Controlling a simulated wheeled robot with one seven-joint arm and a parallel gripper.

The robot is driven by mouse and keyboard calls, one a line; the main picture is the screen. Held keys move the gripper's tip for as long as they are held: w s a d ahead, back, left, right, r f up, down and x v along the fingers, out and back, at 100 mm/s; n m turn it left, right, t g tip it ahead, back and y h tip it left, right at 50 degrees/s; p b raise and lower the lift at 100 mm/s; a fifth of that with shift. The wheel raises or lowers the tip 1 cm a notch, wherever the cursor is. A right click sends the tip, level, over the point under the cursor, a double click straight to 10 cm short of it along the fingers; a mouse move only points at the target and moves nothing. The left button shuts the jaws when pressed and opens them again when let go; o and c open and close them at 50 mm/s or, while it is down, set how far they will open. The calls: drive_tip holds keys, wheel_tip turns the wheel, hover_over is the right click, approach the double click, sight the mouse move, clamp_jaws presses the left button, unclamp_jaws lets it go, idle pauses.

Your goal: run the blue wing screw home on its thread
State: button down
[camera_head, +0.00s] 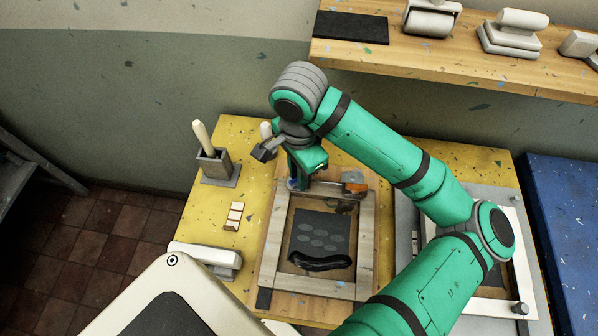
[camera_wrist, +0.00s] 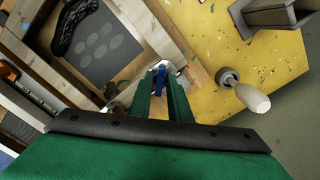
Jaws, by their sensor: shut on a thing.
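The blue wing screw (camera_wrist: 160,78) shows in the wrist view between the tips of my green gripper (camera_wrist: 161,84), which is shut on it. In the head view only a small bit of blue (camera_head: 291,183) shows beside my gripper (camera_head: 298,181), at the back left corner of the wooden screen frame (camera_head: 275,232). The screw's thread and how deep it sits are hidden by the fingers. The frame lies flat, with a dark stencil of grey ovals and a black ink streak (camera_head: 320,262) inside it.
An orange part (camera_head: 355,185) is at the frame's back right. A grey holder (camera_head: 217,170) with a pale-handled tool stands on the yellow table (camera_head: 195,215), left of the frame. A white-handled tool (camera_wrist: 248,95) is near my gripper. A shelf (camera_head: 460,72) overhangs behind.

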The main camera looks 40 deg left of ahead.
drive_tip(key=c, duration=1.7)
unclamp_jaws()
drive_tip(key=shift+r, duration=0.1)
drive_tip(key=shift+r, duration=1.65)
drive_tip(key=shift+c, duration=0.5)
